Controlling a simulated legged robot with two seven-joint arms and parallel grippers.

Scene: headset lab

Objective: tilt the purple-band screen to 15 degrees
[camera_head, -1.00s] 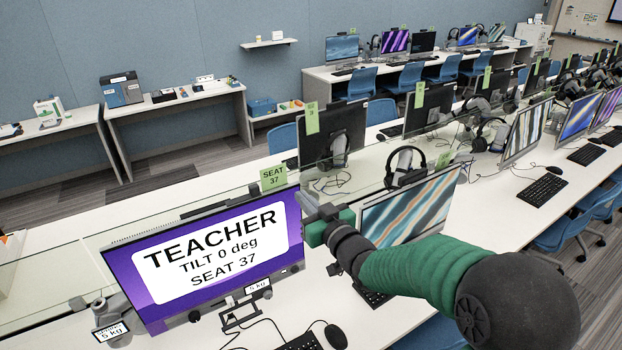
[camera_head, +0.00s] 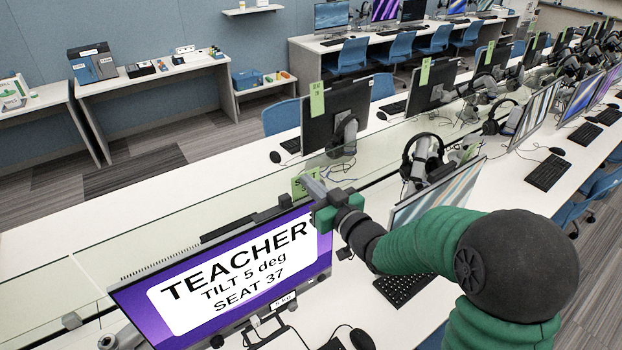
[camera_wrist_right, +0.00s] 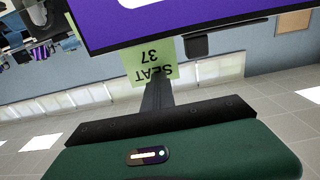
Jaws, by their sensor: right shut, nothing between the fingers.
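The purple-band screen (camera_head: 150,317) stands at the front left of the near desk. Its display reads "TEACHER, TILT 5 deg, SEAT 37". My right gripper (camera_head: 311,187) is shut and empty at the screen's upper right corner, in front of the green seat tag. I cannot tell whether its tip touches the screen's edge. In the right wrist view the shut fingers (camera_wrist_right: 157,92) point toward the "SEAT 37" tag (camera_wrist_right: 150,62), with the purple screen (camera_wrist_right: 185,19) at the top, upside down. My left gripper is out of view.
A neighbouring screen (camera_head: 436,192) with a striped picture stands close to the right, partly behind my arm. A headset (camera_head: 423,150) hangs behind it. A clear divider runs behind the screens. A mouse (camera_head: 361,339) lies at the front.

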